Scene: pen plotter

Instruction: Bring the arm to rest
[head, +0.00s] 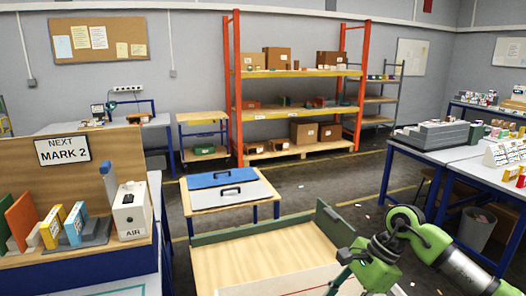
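My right arm (441,250), green and grey, comes in from the lower right corner. It bends at a green joint, and its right gripper (362,280) hangs at the bottom edge over the right side of a wooden work board (235,262). The fingers are small and partly cut off by the frame, so I cannot tell if they are open or shut. I see nothing clearly held. My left arm and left gripper are not in view.
The board has a raised green back rail (255,229) and a pale sheet (290,284). A low table with a blue panel (222,177) stands behind. At left is a bench with a "MARK 2" sign (63,149) and a white AIR box (132,212). Blue-framed tables (440,152) stand right.

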